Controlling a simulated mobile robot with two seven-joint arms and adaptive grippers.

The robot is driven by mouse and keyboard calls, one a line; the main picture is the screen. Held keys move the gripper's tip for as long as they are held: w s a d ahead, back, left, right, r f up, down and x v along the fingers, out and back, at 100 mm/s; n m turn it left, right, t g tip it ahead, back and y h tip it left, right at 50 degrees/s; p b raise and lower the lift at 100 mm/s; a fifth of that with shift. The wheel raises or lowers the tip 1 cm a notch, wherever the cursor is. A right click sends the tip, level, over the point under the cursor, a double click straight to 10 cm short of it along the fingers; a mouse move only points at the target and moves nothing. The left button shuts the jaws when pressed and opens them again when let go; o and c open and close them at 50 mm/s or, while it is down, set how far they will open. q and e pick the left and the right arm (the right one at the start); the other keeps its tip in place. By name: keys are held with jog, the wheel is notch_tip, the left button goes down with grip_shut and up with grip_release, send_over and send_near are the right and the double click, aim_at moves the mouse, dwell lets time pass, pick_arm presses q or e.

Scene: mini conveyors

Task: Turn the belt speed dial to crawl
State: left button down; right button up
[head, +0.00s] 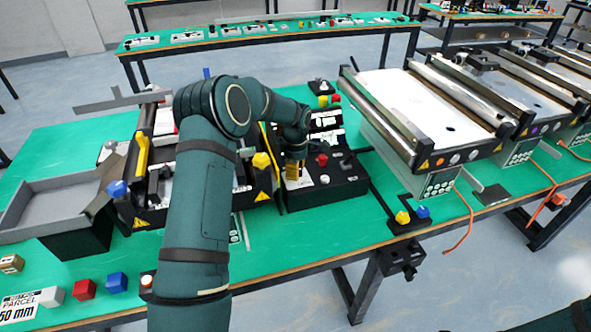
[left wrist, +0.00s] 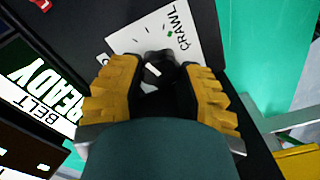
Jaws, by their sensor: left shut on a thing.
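My left gripper (head: 297,178) reaches down onto the black control box (head: 345,188) in the middle of the table. In the left wrist view its yellow ribbed fingers (left wrist: 160,98) are shut on the black speed dial (left wrist: 158,66), one on each side. A white mark shows on the dial. The dial sits on a white label plate (left wrist: 201,42) with the word CRAWL and a small green mark. The rest of the scale is hidden by the dial and fingers. My right gripper is not in view.
A display reading BELT READY (left wrist: 35,85) is beside the dial. A red button (head: 322,160) stands on the box close to my gripper. Mini conveyors (head: 425,100) stand to the right, and a grey tray (head: 50,205) is at the left. Coloured cubes (head: 84,289) lie at front left.

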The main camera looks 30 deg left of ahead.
pick_arm(q)
jog(key=c, duration=1.7)
grip_release()
jog(key=m, duration=0.6)
jog(key=shift+w+f+m, duration=0.1)
jog(key=shift+m, duration=0.3)
jog(key=m, duration=0.5)
jog(key=shift+d+m+p, duration=0.1)
jog(key=shift+m+p, duration=0.2)
jog(key=shift+m, duration=0.1)
jog(key=o, duration=1.2)
jog(key=shift+w, duration=0.1)
jog(key=shift+c, duration=0.2)
notch_tip(320, 180, up, 12)
